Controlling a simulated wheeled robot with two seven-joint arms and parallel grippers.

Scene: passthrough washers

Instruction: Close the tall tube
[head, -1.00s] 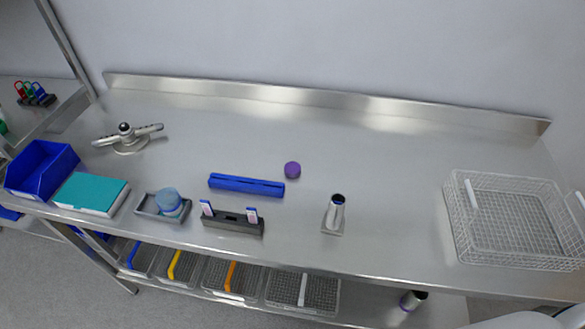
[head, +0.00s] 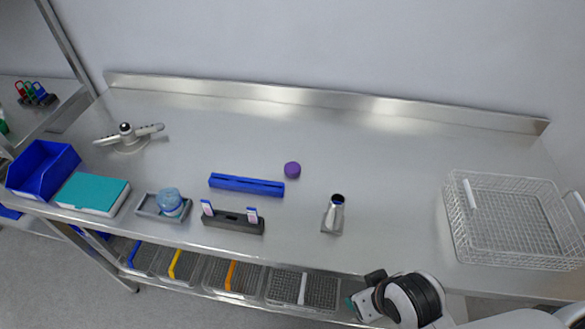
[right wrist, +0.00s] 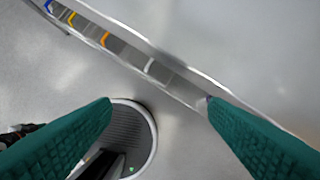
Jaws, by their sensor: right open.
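The tall tube (head: 334,212) is a metallic cylinder with a dark open mouth, standing on a small square base near the front of the steel table. A purple cap (head: 292,169) lies apart from it on the table, behind and to the left. My right gripper (head: 352,302) is at the table's front edge, in front of the tube and apart from it. In the right wrist view its two green fingers (right wrist: 158,125) are spread wide with nothing between them. My left gripper is not in view.
A blue rack (head: 246,185) and a dark holder with two upright pieces (head: 232,221) stand left of the tube. A wire basket (head: 515,225) is at the right. A grey tray with a blue-lidded jar (head: 169,202) is further left. The table's back middle is clear.

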